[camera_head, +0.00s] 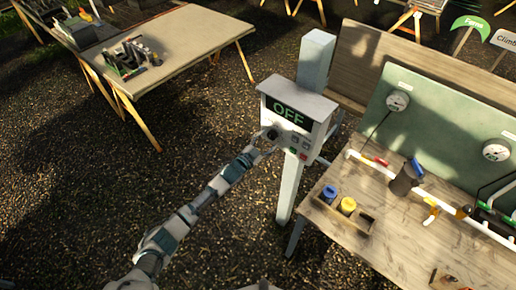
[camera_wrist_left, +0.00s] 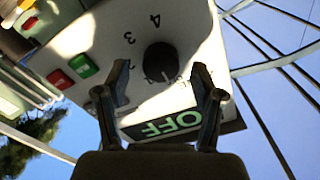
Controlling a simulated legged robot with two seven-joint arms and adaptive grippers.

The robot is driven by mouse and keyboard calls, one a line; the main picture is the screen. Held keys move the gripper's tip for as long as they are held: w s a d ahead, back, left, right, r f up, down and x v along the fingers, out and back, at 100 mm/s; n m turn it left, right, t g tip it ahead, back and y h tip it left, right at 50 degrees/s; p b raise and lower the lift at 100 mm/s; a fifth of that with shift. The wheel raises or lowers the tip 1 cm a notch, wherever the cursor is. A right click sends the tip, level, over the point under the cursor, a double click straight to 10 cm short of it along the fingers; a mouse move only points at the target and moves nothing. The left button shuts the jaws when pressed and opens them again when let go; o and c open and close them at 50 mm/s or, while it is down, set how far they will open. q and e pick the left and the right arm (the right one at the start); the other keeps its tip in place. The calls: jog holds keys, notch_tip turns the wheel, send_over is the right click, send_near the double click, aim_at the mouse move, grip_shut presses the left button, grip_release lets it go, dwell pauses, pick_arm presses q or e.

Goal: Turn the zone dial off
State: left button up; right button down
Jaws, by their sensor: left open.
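The zone dial (camera_head: 272,134) is a round black knob on the front of a white control box (camera_head: 318,107). The box's display (camera_head: 289,112) reads OFF in green. In the left wrist view the dial (camera_wrist_left: 160,60) has numbers printed around it, and the display (camera_wrist_left: 165,125) shows OFF upside down. My left gripper (camera_head: 262,147) is just in front of the box by the dial. In the left wrist view its two fingers (camera_wrist_left: 160,72) are spread, one on each side of the dial's image; I cannot tell whether they touch it. My right gripper is not in view.
The box is on a post (camera_head: 291,188). Green and red buttons (camera_wrist_left: 83,66) sit beside the dial. At right, a wooden bench (camera_head: 385,240) holds pipes, a dark jug (camera_head: 403,180) and blue and yellow items. Another table (camera_head: 185,38) stands at back left. Gravel lies between.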

pick_arm(q)
jog(key=v, duration=1)
jog(key=shift+a, duration=0.25)
jog(key=shift+d+f, duration=0.1)
jog(key=shift+d, duration=0.05)
